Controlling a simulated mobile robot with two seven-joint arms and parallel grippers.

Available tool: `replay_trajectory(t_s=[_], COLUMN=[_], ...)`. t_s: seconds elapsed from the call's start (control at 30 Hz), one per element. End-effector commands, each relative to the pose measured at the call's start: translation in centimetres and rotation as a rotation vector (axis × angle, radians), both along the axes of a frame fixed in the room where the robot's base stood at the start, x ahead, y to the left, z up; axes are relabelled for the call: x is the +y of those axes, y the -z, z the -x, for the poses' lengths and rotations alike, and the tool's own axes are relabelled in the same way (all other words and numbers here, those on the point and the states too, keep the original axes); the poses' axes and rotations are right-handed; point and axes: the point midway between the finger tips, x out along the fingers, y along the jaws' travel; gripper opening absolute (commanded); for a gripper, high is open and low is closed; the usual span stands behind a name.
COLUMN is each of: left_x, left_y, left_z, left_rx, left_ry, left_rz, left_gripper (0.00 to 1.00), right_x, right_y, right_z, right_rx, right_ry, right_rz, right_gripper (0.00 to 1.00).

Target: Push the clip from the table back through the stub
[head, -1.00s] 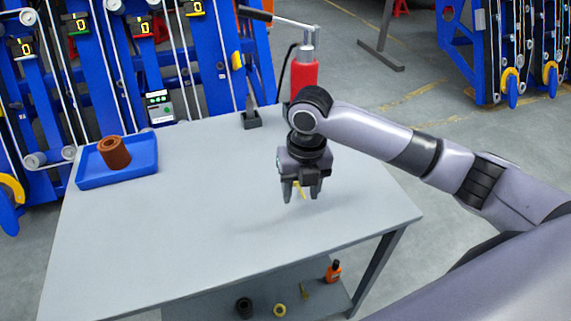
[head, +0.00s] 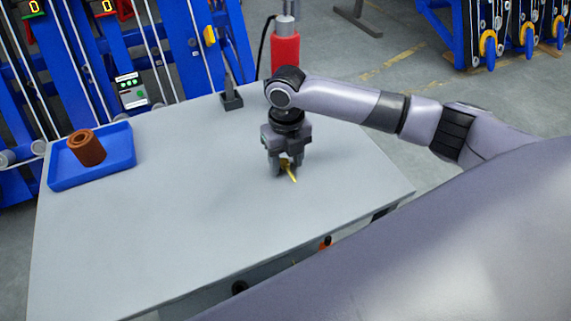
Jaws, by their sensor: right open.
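The clip (head: 292,176) is a small yellow piece on the grey table, right of its middle and towards the back. My right gripper (head: 285,171) points down over it with its fingers open, one to each side of the clip's upper part. The fingers hide part of the clip, and I cannot tell whether they touch it. A small dark block with an upright grey post (head: 231,98), perhaps the stub, stands at the table's back edge, left of the gripper. My left gripper is not in view.
A blue tray (head: 62,178) with a brown roll (head: 87,148) sits at the table's left. A red cylinder (head: 285,55) rises behind the table's back edge. The grey table (head: 170,225) is clear in its middle and front. Blue machine frames stand behind.

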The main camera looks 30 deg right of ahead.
Motion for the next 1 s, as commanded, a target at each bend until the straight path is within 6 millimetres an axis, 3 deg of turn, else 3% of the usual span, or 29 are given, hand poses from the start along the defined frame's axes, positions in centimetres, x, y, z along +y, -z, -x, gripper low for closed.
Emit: replay_trajectory(t_s=[0.13,0.17,0.3,0.73,0.87,1.0], left_x=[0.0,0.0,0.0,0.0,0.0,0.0], left_y=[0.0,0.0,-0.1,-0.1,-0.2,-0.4], left_z=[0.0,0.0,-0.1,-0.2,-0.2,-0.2], left_rx=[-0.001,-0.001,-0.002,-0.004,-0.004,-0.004], left_ry=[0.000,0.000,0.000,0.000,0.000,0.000], left_rz=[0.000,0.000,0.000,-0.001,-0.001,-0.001], left_gripper=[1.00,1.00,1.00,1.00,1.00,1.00], right_x=[0.0,0.0,0.0,0.0,0.0,0.1], right_y=[0.0,0.0,0.0,-0.6,-1.8,-4.4], right_z=[0.0,0.0,0.0,0.0,-0.1,-0.1], right_rx=[0.000,0.000,0.000,-0.001,-0.002,-0.005], right_ry=[0.000,0.000,0.000,0.000,0.001,-0.001], right_rz=[0.000,0.000,0.000,-0.001,-0.003,-0.002], right_gripper=[0.49,0.42,0.00,0.00,0.00,0.00])
